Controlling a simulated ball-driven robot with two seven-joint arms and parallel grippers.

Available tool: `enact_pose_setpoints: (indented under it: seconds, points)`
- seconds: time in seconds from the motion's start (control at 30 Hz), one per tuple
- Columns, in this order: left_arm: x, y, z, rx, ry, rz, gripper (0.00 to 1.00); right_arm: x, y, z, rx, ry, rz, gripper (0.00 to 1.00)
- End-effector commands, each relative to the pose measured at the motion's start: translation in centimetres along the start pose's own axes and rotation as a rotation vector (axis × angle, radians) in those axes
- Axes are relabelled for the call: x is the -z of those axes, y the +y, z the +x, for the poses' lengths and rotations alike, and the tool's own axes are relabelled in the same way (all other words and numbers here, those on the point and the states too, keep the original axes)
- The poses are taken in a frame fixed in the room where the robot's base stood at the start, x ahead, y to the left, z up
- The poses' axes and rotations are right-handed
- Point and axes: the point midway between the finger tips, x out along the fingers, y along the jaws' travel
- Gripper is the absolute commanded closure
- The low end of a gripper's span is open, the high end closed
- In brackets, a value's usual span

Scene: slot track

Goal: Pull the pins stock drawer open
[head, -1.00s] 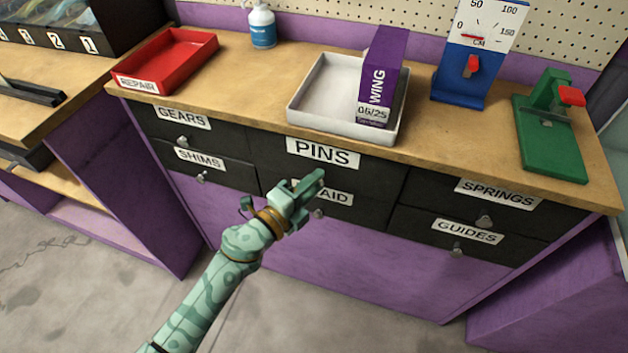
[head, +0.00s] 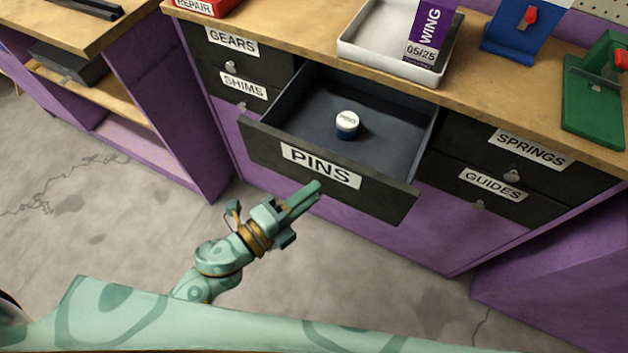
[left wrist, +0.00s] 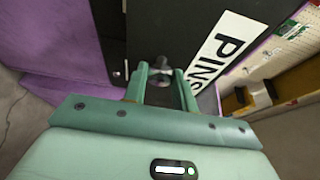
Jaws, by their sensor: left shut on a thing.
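The dark pins drawer (head: 258,143), with a white PINS label (head: 321,166) on its front, stands pulled well out of the bench. A small white and blue round container (head: 347,124) sits inside on its floor. My left gripper (head: 312,194) is at the drawer front, below the label. In the left wrist view its two fingers are shut on the drawer's metal knob (left wrist: 160,74), with the PINS label (left wrist: 222,52) to the right. In the head view the knob is hidden by the fingers. My right gripper is not in view.
The drawers labelled GEARS (head: 231,41), SHIMS (head: 243,86), SPRINGS (head: 530,149) and GUIDES (head: 492,185) are shut. A white tray (head: 375,57) with a purple WING box (head: 431,33) stands on the bench top. The floor before the bench is clear.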

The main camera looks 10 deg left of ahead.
Motion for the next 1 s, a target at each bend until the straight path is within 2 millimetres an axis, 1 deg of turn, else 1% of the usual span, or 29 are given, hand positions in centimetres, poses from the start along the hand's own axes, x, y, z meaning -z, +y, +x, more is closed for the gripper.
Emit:
enact_pose_setpoints:
  seconds: [0.2,0.6,0.63,0.67,0.7,1.0]
  points:
    - [0.27,0.08,-0.71,-0.002,0.000,0.001,1.00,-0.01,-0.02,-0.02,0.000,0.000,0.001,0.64]
    - [0.30,0.09,-0.79,-0.002,-0.001,0.001,1.00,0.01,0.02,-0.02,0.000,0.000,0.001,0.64]
    - [0.29,0.09,-0.79,-0.002,-0.001,0.001,0.67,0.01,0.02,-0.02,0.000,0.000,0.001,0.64]
    - [0.30,0.08,-0.79,-0.002,-0.001,0.001,0.59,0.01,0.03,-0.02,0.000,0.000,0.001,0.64]
    - [0.30,0.07,-0.78,-0.002,-0.001,0.001,0.54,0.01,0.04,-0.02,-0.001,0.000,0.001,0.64]
    - [0.30,0.01,-0.75,0.000,0.000,0.001,0.54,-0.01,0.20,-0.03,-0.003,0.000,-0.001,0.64]
